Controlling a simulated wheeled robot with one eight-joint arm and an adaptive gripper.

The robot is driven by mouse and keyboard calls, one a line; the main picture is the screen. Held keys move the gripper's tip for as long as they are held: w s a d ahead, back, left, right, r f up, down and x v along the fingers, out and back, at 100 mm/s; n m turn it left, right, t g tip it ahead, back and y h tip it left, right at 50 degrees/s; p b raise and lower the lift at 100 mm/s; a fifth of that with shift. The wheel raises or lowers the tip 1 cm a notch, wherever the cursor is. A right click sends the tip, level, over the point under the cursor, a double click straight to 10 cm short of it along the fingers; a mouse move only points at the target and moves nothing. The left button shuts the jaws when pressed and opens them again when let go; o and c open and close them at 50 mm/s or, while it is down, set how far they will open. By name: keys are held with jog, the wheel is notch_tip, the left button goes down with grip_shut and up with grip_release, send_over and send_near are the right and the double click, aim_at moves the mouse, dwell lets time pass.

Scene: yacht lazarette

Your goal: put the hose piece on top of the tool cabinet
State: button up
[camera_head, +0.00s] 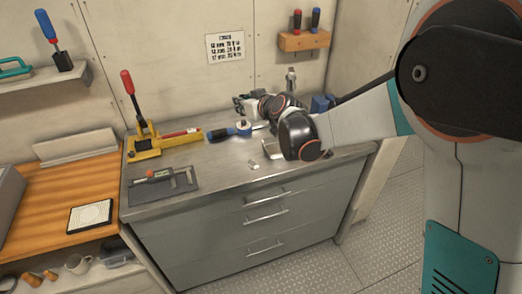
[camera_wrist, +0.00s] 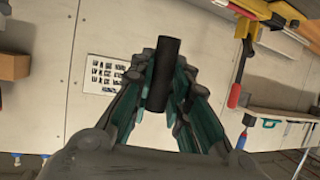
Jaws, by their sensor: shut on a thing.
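The hose piece (camera_wrist: 162,75) is a short black cylinder in the wrist view. My gripper (camera_wrist: 163,88) is shut on it, with its fingers on both sides. In the head view my gripper (camera_head: 246,104) is over the back part of the tool cabinet, near the wall, and the hose piece cannot be told apart from the dark fingers there. The tool cabinet (camera_head: 228,232) is grey metal with several drawers. I cannot tell the height of the hose piece above its top.
On the cabinet top are a yellow tool (camera_head: 150,146) with a red handle, a caliper (camera_head: 160,174) on a dark mat, a blue-handled tool (camera_head: 222,134) and a small pale piece (camera_head: 253,164). A wall rack (camera_head: 303,41) is behind. The front of the top is partly clear.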

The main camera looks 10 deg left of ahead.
jog(key=a+f+b, duration=0.1)
jog(key=f, duration=0.4)
jog(key=a+f+b, duration=0.1)
jog(key=f, duration=0.4)
jog(key=a+f+b, duration=0.1)
jog(key=f+b, duration=0.1)
jog(key=f, duration=0.3)
jog(key=shift+s+a, duration=0.2)
jog(key=shift+f+b, duration=0.65)
jog(key=shift+f, duration=1.65)
jog(key=shift+f, duration=0.15)
jog(key=o, duration=0.8)
jog(key=shift+c, duration=0.2)
jog(key=shift+s+d+r, duration=0.1)
jog(key=shift+r, duration=0.15)
jog(key=p+v, duration=0.2)
jog(key=v, duration=0.9)
jog(key=shift+s+d, duration=0.15)
jog(key=shift+d, duration=0.25)
